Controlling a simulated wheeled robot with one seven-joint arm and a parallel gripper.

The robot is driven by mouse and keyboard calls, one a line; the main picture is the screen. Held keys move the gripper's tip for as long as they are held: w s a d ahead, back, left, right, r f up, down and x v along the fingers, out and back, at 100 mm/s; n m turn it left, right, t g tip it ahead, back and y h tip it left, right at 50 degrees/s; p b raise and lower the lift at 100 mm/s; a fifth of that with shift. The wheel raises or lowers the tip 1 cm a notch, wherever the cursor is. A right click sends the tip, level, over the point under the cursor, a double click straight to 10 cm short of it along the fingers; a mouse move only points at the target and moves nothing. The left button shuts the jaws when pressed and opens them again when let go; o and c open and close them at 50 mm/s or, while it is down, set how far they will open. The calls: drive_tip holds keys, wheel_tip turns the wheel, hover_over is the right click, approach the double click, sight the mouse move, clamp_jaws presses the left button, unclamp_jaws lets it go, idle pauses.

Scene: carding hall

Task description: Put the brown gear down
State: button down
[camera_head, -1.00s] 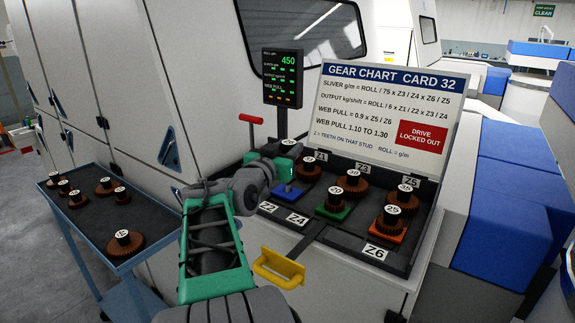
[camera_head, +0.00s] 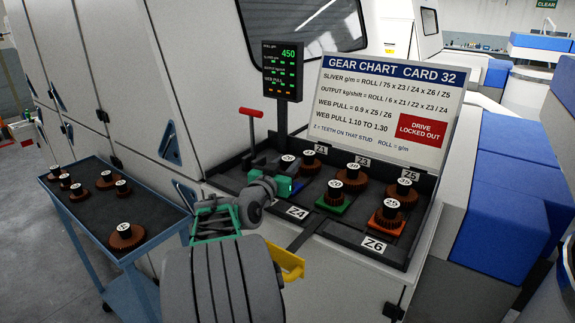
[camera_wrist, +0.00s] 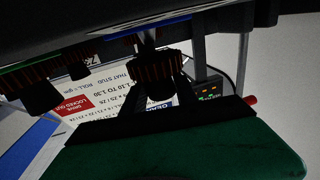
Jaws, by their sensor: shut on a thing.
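My gripper (camera_head: 284,172) is shut on the brown gear, which is over the blue pad at the left of the gear bed. In the wrist view the brown gear (camera_wrist: 155,68) is held between the dark fingers by its black hub. The blue pad (camera_wrist: 150,28) shows beyond it, with a short pale post between. The gear seems a little apart from the pad; whether the post enters its bore I cannot tell. In the head view the gear's numbered top (camera_head: 290,158) shows, while my gripper hides much of it and the blue pad (camera_head: 297,187).
Other brown gears stand close by: one on a green pad (camera_head: 335,192), one on an orange pad (camera_head: 389,216), and several behind. A chart board (camera_head: 385,105) rises behind the bed. A blue trolley (camera_head: 165,215) with several gears is left. A red-knobbed lever (camera_head: 251,118) stands near.

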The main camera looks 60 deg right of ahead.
drive_tip(key=shift+f+b, duration=0.4)
drive_tip(key=shift+b, duration=0.1)
drive_tip(key=c, duration=0.9)
unclamp_jaws()
drive_tip(key=shift+c, duration=0.2)
drive_tip(key=shift+r, duration=0.15)
